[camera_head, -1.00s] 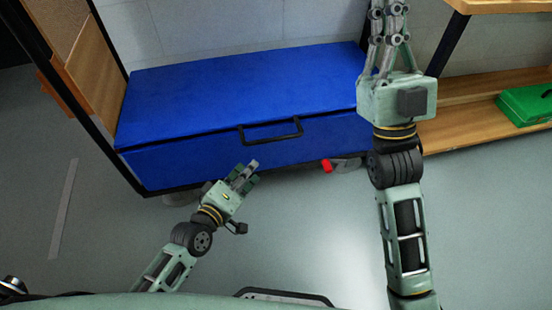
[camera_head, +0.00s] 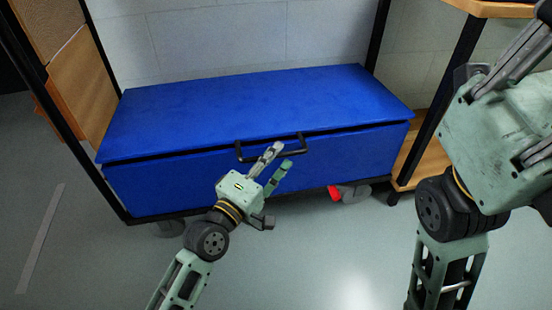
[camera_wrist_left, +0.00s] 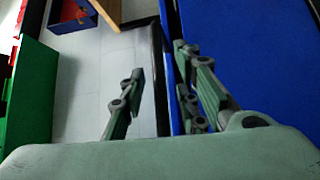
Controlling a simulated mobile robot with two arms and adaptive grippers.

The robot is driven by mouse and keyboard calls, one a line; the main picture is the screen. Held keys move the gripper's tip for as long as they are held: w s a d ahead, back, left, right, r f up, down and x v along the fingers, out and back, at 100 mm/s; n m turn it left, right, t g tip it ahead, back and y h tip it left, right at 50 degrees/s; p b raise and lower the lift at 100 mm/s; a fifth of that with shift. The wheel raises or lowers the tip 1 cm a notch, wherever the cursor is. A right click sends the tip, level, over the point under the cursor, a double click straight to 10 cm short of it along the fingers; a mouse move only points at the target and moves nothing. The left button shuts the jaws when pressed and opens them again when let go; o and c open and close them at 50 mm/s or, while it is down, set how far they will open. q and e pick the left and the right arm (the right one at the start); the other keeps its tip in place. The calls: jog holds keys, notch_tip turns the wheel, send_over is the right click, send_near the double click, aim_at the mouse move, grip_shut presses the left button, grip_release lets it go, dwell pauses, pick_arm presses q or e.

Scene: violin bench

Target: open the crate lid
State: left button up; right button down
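The blue crate lid (camera_head: 250,105) lies over the blue crate (camera_head: 170,190), with a dark narrow gap along its front edge. A black handle (camera_head: 242,155) sits at the middle of the front edge. My left gripper (camera_head: 284,156) is at the right part of the handle, its fingers overlapping it in the head view. In the left wrist view its fingers (camera_wrist_left: 165,88) are apart, with blue lid surface (camera_wrist_left: 250,45) at right and a black bar between them. I cannot tell whether they touch the handle. My right gripper (camera_head: 528,85) is at the upper right, fingertips cut off.
The crate stands on a black wheeled frame with a red-marked caster (camera_head: 345,193) at right. Black posts and a wooden panel (camera_head: 85,85) flank it at left. A wooden shelf (camera_head: 430,155) is at right. The floor in front is clear.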

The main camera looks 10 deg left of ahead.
pick_arm(q)
jog(key=shift+w+d, duration=0.25)
jog(key=shift+w, duration=0.25)
grip_shut()
